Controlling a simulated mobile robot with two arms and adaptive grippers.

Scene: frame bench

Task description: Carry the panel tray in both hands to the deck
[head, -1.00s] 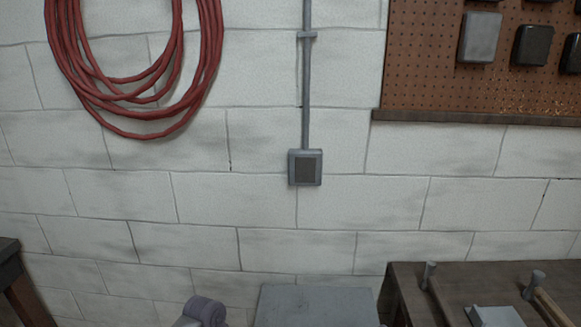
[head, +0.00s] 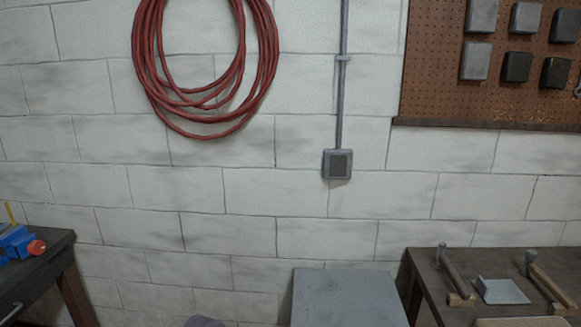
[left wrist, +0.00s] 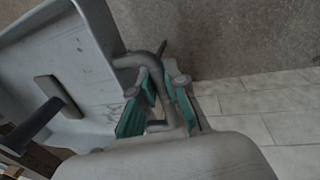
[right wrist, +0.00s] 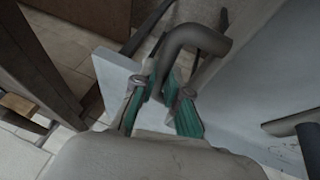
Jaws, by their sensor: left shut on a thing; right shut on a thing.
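The grey panel tray (left wrist: 95,35) shows at the upper left of the left wrist view, with a raised wall and a bent tubular handle (left wrist: 136,60). My left gripper (left wrist: 162,92) is shut on that handle, with its green pads on either side. In the right wrist view my right gripper (right wrist: 160,88) is shut on a similar bent handle (right wrist: 200,37). A pale plate (right wrist: 112,82) is close beside it, perhaps part of the tray. I cannot tell which surface is the deck.
A flat grey top (head: 345,297) stands at the bottom centre of the head view. A dark bench (head: 425,285) at right carries posts and a small plate (head: 500,291). Another bench (head: 50,262) at left holds a blue vise (head: 17,243). The block wall is behind.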

